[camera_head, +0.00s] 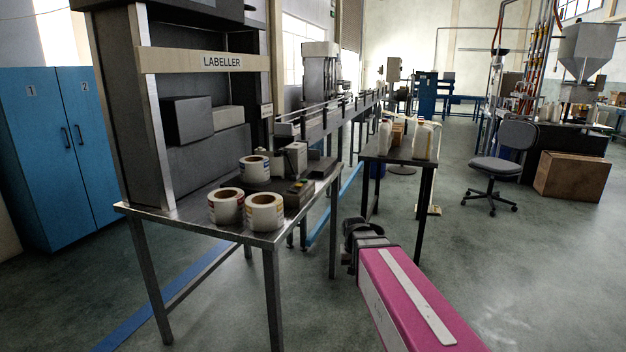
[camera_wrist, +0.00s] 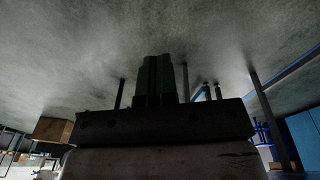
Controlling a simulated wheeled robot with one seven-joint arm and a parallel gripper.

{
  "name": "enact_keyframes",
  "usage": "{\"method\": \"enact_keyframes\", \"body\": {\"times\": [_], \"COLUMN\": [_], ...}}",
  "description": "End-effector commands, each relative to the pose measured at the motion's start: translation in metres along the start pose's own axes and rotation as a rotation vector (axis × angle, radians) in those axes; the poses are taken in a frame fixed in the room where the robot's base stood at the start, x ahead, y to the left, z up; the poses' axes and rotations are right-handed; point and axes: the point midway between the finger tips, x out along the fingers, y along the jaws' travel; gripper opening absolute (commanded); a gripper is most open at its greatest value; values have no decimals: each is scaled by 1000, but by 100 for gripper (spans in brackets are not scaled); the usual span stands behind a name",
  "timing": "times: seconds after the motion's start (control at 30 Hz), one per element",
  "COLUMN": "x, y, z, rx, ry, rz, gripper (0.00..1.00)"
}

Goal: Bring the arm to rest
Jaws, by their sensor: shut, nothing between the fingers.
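My arm shows in the head view as a pink link with a pale strip, reaching in from the bottom right. My gripper (camera_head: 357,232) is the dark end of it, in front of and to the right of the labeller table. In the wrist view my gripper (camera_wrist: 157,62) shows as two dark fingers side by side, closed together with nothing between them. The wrist picture is dark and shows the room upside down, with floor behind the fingers. My gripper appears apart from the tables.
The labeller table (camera_head: 190,226) holds several label rolls (camera_head: 226,206). A second table (camera_head: 398,153) with containers stands behind my gripper. An office chair (camera_head: 495,165) and a cardboard box (camera_head: 571,176) stand at the right. Blue lockers (camera_head: 56,150) stand left.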

Motion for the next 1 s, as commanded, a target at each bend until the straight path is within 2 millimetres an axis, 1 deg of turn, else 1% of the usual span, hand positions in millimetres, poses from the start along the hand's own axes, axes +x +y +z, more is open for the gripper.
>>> {"method": "enact_keyframes", "body": {"times": [0.03, 0.1, 0.2, 0.3, 0.4, 0.53, 1.0], "x": [13, 28, 46, 58, 65, 68, 68], "y": [10, 20, 31, 39, 44, 46, 45], "z": [24, 47, 75, 96, 108, 113, 112], "rx": [-3, -9, -19, -25, -29, -32, -32], "ry": [-19, -39, -61, -79, -89, -92, -93], "rz": [-6, -18, -32, -45, -52, -56, -56], "gripper": [0, 0, 0, 0, 0, 0, 0]}}
